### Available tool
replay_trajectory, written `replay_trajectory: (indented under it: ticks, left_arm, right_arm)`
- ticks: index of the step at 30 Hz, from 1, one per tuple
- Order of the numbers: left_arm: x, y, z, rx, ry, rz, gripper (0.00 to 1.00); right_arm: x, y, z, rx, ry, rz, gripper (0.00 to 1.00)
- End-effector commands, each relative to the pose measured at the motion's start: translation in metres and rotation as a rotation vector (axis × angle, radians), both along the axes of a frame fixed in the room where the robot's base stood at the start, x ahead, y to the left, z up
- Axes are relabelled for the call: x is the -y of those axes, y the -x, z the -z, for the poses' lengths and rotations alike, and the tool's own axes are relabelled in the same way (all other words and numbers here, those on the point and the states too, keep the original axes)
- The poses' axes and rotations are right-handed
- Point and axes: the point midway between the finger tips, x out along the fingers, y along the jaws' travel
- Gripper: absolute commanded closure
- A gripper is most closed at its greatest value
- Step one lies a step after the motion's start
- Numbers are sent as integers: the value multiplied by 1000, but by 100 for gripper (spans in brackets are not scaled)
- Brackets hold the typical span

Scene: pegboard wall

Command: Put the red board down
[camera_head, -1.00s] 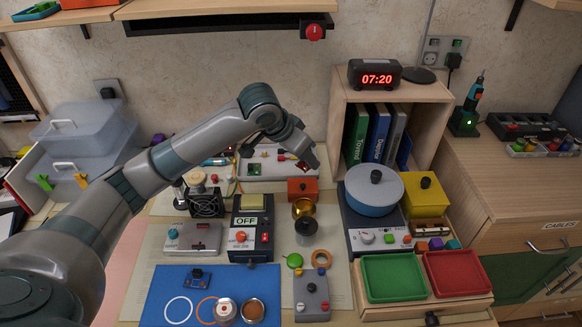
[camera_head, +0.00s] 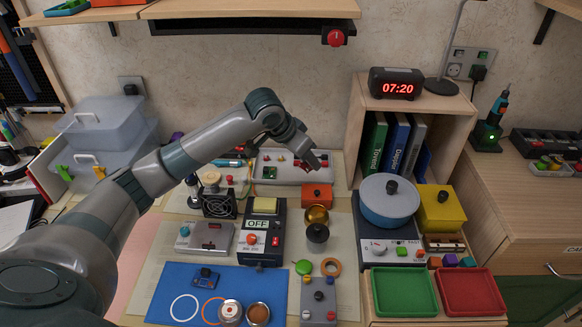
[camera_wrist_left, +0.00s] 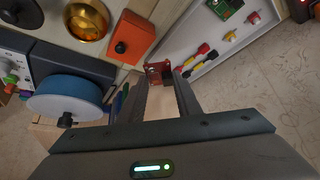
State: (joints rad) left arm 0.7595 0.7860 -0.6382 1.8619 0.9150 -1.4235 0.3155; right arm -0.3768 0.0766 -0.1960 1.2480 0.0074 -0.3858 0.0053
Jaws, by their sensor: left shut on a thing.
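My left gripper (camera_wrist_left: 160,82) is shut on the small red board (camera_wrist_left: 156,71), which shows between its fingertips in the left wrist view. In the head view my left gripper (camera_head: 314,160) is over the right end of the white tray (camera_head: 266,179) at the back of the table. The arm hides part of the tray. The tray holds a green board (camera_wrist_left: 224,7) and red, yellow and black parts. I cannot tell whether the red board touches anything below it. My right gripper is in neither view.
An orange box (camera_head: 317,195) and a brass bowl (camera_head: 316,215) stand just in front of the gripper. A wooden shelf (camera_head: 459,110) with binders and a blue round pot (camera_head: 388,202) stand to the right. A blue mat (camera_head: 180,277) lies at the front.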

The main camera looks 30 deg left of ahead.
Motion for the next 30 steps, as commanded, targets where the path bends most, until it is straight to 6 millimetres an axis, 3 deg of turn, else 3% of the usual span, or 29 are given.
replay_trajectory:
  ticks: [6,12,26,30]
  left_arm:
    - [-40,-17,25,-3,-1,-4,91]
    - [-63,-27,41,-2,1,-3,91]
    - [-68,-29,46,0,1,1,91]
    - [-68,-29,56,-3,0,0,91]
  right_arm:
    - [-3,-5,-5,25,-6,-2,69]
    - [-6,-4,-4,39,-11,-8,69]
    - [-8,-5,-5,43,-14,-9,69]
    - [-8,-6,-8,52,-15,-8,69]
